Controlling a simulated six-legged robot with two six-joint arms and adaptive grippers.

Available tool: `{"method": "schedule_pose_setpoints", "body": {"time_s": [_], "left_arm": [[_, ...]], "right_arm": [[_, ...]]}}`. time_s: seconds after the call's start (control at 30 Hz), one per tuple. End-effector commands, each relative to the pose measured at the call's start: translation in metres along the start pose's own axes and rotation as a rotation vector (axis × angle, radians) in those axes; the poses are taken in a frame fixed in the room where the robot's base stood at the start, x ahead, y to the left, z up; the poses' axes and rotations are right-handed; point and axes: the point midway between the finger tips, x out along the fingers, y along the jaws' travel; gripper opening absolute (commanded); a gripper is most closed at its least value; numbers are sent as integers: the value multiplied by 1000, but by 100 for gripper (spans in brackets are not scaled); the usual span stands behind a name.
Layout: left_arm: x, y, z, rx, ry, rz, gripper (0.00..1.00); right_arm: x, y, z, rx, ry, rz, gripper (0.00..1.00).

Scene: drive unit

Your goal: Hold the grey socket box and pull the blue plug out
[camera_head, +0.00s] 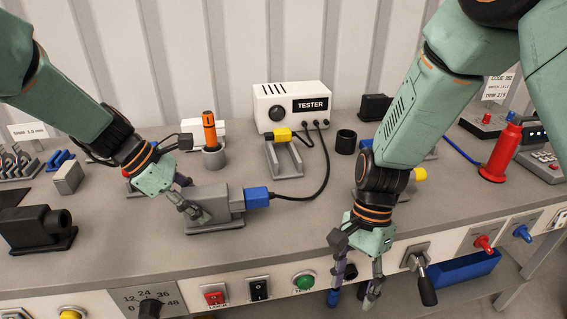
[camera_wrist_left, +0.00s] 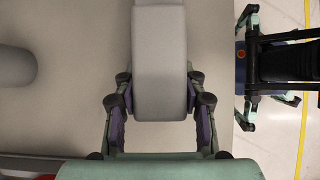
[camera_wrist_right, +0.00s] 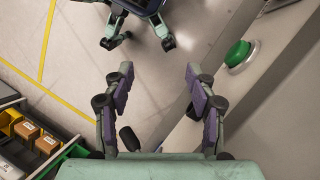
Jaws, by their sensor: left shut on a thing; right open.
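The grey socket box (camera_head: 212,204) sits on the bench, left of centre in the head view. The blue plug (camera_head: 257,197) is in its right side, with a black cable running from it to the white tester (camera_head: 292,104). My left gripper (camera_head: 194,212) is shut on the box from the left; the left wrist view shows the box (camera_wrist_left: 160,75) between its fingers. The plug cannot be made out in the wrist views. My right gripper (camera_head: 353,287) is open and empty, pointing down in front of the bench's front edge, right of and nearer than the plug.
An orange-handled tool stands in a grey holder (camera_head: 213,158) behind the box. The front panel has a green button (camera_head: 304,282) and a lever (camera_head: 426,288) near my right gripper.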

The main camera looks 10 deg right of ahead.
Motion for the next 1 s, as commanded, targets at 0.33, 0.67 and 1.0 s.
{"method": "schedule_pose_setpoints", "body": {"time_s": [0.33,0.67,1.0], "left_arm": [[-1,1,1,1,-1,2,6],[-1,0,1,0,-1,2,6],[-1,1,1,1,-1,2,6]], "right_arm": [[-107,-86,29,262,-159,-162,57],[-174,-168,52,354,-292,-370,57],[-153,-188,62,363,-309,-388,57]]}}
